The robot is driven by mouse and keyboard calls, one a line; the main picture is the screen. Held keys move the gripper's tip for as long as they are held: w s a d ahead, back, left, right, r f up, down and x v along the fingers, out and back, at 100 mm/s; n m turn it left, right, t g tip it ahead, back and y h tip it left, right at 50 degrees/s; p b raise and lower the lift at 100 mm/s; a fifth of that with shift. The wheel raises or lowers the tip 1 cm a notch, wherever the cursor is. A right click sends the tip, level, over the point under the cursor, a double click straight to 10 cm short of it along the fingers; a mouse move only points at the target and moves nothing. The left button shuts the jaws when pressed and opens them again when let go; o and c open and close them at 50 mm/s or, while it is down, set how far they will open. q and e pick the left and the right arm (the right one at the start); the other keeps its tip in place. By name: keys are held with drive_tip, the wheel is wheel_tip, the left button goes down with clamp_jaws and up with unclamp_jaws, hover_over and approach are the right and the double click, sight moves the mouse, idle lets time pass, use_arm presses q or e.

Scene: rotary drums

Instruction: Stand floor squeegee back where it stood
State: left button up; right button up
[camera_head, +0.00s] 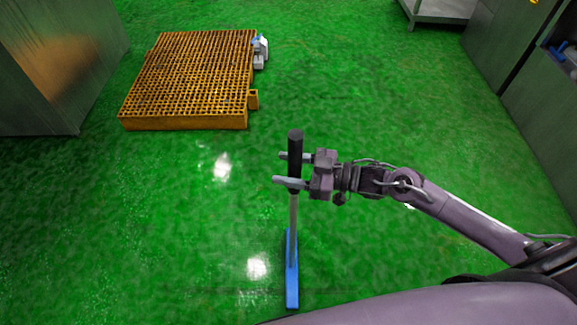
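The floor squeegee stands upright on the floor, with a black grip (295,142) on top, a thin grey pole (293,215) and a long blue head (292,288) at the bottom. My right gripper (289,169) reaches in from the right at the height of the black grip. One finger passes behind the grip and the other in front, with the grip between them. The fingers look spread wider than the grip, so it appears open around it; contact is hard to judge. My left gripper is not in view.
An orange grated platform (190,80) lies at the upper left, with a small grey and white item (260,52) at its right edge. Metal cabinets stand at the left (55,65) and right (545,110). The green floor around the squeegee is clear.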

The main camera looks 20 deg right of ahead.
drive_tip(key=shift+r, duration=0.1)
drive_tip(key=shift+s+d, duration=0.1)
drive_tip(key=shift+d, duration=0.15)
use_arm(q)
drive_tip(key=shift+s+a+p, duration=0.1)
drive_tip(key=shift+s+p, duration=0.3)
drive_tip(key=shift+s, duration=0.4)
use_arm(e)
drive_tip(key=v, duration=1.1)
drive_tip(key=shift+d, duration=0.25)
